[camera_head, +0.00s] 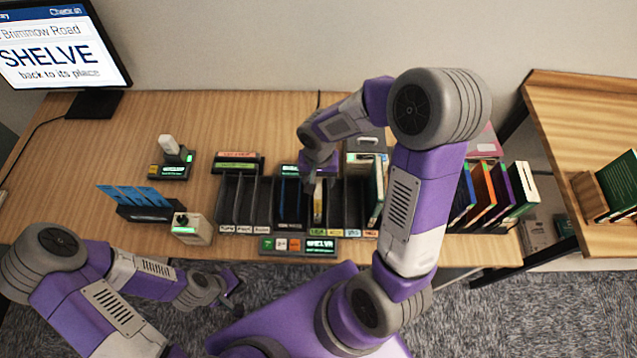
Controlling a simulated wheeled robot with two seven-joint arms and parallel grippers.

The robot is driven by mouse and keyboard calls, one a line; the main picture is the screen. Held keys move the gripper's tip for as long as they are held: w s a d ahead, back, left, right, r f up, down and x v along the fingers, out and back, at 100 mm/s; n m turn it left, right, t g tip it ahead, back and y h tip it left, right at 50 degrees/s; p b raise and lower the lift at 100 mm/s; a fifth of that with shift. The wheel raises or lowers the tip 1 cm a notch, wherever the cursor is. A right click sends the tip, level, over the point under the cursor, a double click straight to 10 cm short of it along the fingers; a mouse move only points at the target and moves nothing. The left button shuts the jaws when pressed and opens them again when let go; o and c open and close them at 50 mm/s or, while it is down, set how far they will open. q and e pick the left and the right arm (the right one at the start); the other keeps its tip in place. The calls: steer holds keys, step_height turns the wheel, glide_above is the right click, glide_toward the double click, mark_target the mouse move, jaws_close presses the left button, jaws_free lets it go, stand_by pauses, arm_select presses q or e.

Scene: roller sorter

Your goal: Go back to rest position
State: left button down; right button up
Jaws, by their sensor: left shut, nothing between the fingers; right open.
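My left gripper (234,284) is shut and empty. It hangs low in front of the desk's front edge, over the grey carpet. My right gripper (312,185) is over the black slotted sorter (262,200), just above a slot with a thin yellow item (318,205). Its fingers are small and partly hidden by its own wrist; it is open. My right arm reaches across the desk and hides part of the sorter's right side. I cannot tell whether the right fingers touch the yellow item.
The wooden desk (75,165) holds a monitor (62,45) reading SHELVE, a blue card holder (140,200), a scanner stand (174,160) and a small beige box (191,229). Several upright books (482,192) stand right of my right arm. A wooden shelf (570,120) is at the far right.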

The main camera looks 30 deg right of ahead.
steer(key=shift+r, duration=1.05)
